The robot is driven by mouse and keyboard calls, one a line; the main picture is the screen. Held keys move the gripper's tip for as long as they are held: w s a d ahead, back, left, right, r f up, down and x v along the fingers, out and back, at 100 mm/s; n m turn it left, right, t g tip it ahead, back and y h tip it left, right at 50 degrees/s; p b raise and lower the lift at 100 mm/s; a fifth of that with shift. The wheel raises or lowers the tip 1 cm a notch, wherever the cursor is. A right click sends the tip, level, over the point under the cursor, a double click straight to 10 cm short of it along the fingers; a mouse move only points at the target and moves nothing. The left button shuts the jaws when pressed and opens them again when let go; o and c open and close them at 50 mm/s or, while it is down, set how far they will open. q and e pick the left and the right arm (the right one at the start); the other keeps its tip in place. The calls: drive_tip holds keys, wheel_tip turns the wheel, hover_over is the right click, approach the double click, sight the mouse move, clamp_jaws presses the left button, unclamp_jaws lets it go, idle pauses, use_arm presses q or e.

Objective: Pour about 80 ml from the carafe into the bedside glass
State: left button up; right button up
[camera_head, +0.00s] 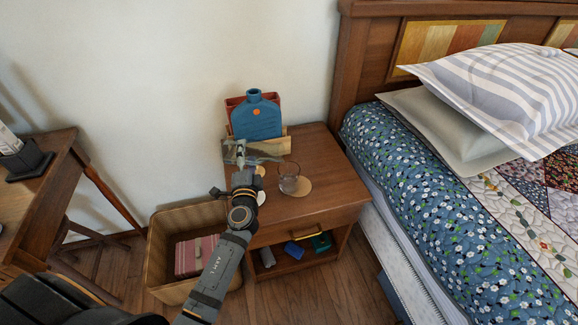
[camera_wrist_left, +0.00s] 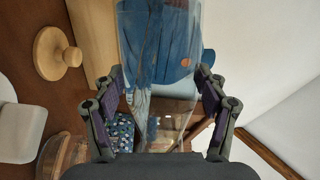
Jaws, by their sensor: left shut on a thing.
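My left gripper (camera_head: 240,165) is shut on the clear carafe (camera_wrist_left: 158,90), which fills the space between the fingers in the left wrist view. In the head view the carafe (camera_head: 262,153) is faint above the back of the nightstand and appears tilted, leaning to the right. Its liquid level cannot be made out. The bedside glass (camera_head: 288,180) stands upright on a round wooden coaster (camera_head: 304,188), to the right of and nearer than the gripper, apart from the carafe. My right gripper is not in view.
A blue bottle-shaped object (camera_head: 256,118) stands at the back of the nightstand (camera_head: 325,187). A wooden knobbed lid (camera_wrist_left: 58,55) and a white object (camera_wrist_left: 22,130) lie near the gripper. A wicker basket (camera_head: 157,250) stands left; the bed (camera_head: 430,180) is right.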

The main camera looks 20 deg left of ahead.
use_arm(q)
drive_tip(key=shift+a, duration=0.1)
drive_tip(key=shift+a+r+n, duration=0.1)
drive_tip(key=shift+r+n, duration=0.05)
drive_tip(key=shift+n, duration=0.15)
drive_tip(key=shift+a+n+g+p, duration=0.2)
drive_tip(key=shift+n+g+p, duration=0.15)
drive_tip(key=shift+p, duration=0.45)
drive_tip(key=shift+f+n+b, duration=0.35)
drive_tip(key=shift+f+n, duration=0.1)
drive_tip(key=shift+f, duration=0.15)
drive_tip(key=shift+d+f+n, duration=0.1)
drive_tip(key=shift+f+n, duration=0.05)
drive_tip(key=shift+n, duration=0.15)
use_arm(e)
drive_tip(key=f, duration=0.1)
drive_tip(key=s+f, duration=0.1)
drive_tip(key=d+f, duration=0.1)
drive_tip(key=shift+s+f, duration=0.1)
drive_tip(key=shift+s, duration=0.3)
